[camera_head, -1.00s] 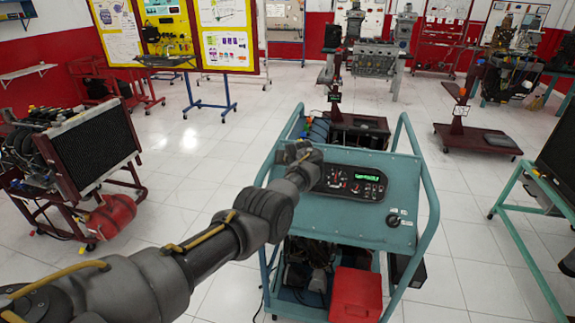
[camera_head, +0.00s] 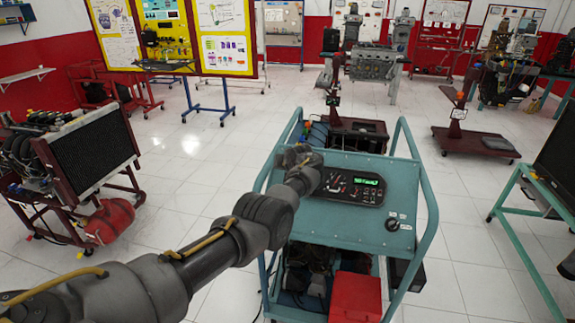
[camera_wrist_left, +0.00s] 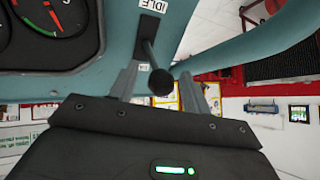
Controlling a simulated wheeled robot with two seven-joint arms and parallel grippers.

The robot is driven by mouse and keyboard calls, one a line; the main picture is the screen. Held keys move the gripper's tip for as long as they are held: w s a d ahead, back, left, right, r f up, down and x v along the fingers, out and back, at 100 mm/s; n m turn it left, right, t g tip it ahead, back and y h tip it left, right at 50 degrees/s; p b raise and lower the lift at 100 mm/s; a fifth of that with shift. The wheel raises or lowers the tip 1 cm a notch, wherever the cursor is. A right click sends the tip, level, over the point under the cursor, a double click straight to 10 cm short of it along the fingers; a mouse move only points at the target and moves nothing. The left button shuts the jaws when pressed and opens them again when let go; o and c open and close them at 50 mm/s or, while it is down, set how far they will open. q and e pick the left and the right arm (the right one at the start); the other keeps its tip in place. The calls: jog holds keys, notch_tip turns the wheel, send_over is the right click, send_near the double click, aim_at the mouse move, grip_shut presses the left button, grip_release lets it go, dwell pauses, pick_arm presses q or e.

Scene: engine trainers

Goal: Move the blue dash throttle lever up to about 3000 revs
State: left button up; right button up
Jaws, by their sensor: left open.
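The teal dash panel (camera_head: 340,205) tops a wheeled engine trainer and carries a black gauge cluster (camera_head: 355,186) with a lit green display. In the left wrist view the throttle lever (camera_wrist_left: 151,52) is a dark stem with a round black knob (camera_wrist_left: 161,82), beside a white IDLE label (camera_wrist_left: 153,5). It looks dark, not blue. My left gripper (camera_wrist_left: 163,80) is open, its fingers on either side of the lever. I cannot tell whether either finger touches it. In the head view my left gripper (camera_head: 297,156) is at the panel's left edge and hides the lever. My right gripper is not in view.
A teal tube rail (camera_head: 420,170) borders the trainer, and a red box (camera_head: 355,297) sits on its lower shelf. A radiator stand (camera_head: 90,155) is at left and a teal frame (camera_head: 530,190) at right.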

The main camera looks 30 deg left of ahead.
pick_arm(q)
jog(key=v, duration=1)
jog(key=shift+p, duration=0.45)
jog(key=shift+s+a, duration=0.1)
